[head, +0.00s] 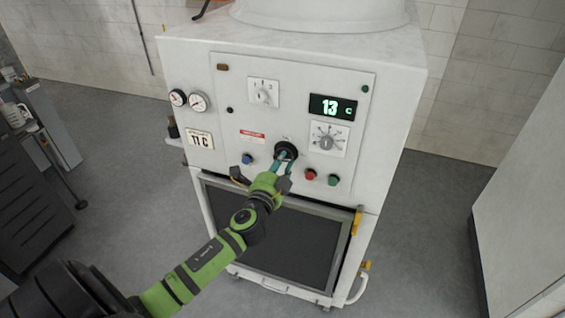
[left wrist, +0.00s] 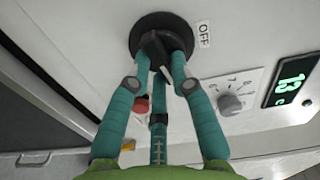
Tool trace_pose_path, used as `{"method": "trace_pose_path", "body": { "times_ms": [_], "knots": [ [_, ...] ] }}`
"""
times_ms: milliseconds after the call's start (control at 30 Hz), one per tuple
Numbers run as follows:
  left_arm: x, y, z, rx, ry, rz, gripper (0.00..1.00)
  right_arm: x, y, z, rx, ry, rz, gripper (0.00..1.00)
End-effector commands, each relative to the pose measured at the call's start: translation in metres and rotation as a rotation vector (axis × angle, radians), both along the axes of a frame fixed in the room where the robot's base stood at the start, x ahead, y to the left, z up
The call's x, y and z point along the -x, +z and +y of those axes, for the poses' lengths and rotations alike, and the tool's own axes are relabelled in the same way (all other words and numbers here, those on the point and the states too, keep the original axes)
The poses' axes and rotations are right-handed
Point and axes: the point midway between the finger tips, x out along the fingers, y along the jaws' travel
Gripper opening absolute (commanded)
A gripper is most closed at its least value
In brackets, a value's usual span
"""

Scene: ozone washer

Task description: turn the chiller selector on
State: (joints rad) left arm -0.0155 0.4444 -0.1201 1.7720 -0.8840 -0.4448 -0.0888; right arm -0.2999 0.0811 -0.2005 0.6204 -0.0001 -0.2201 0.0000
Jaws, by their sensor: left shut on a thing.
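The chiller selector appears to be the black round switch (head: 287,149) on the white machine's front panel. In the left wrist view the black selector (left wrist: 150,40) has a raised handle on a round base, and an "OFF" label (left wrist: 203,34) sits beside it. My left gripper (head: 283,160) reaches up to it from below. In the left wrist view the teal fingers of my left gripper (left wrist: 165,65) are closed around the handle, one on each side. The fingertips partly hide the handle, so its exact angle is hard to read. My right gripper is not in view.
A blue button (head: 247,159) lies left of the selector; a red button (head: 310,174) and green button (head: 333,180) lie right. Above are a numbered dial (head: 326,142), a display reading 13 C (head: 332,107) and a small selector (head: 263,95). A dark window (head: 285,245) is below.

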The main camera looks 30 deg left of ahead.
Motion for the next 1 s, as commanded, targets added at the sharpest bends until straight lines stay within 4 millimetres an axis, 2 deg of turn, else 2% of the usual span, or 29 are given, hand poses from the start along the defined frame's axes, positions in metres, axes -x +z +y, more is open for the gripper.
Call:
{"method": "trace_pose_path", "body": {
  "times_ms": [400,933,967,1000],
  "knots": [
    [0.0000,-0.0001,0.0006,-0.173,-0.001,0.041,0.00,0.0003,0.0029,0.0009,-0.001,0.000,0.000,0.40],
    [0.0000,-0.0007,0.0005,-0.195,-0.001,0.046,0.00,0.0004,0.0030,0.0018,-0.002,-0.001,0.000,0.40],
    [0.0000,-0.0007,0.0005,-0.195,-0.001,0.046,0.30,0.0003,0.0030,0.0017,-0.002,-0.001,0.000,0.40],
    [0.0000,-0.0007,0.0006,-0.195,-0.001,0.046,0.46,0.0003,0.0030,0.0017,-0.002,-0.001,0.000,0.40]
  ]
}}
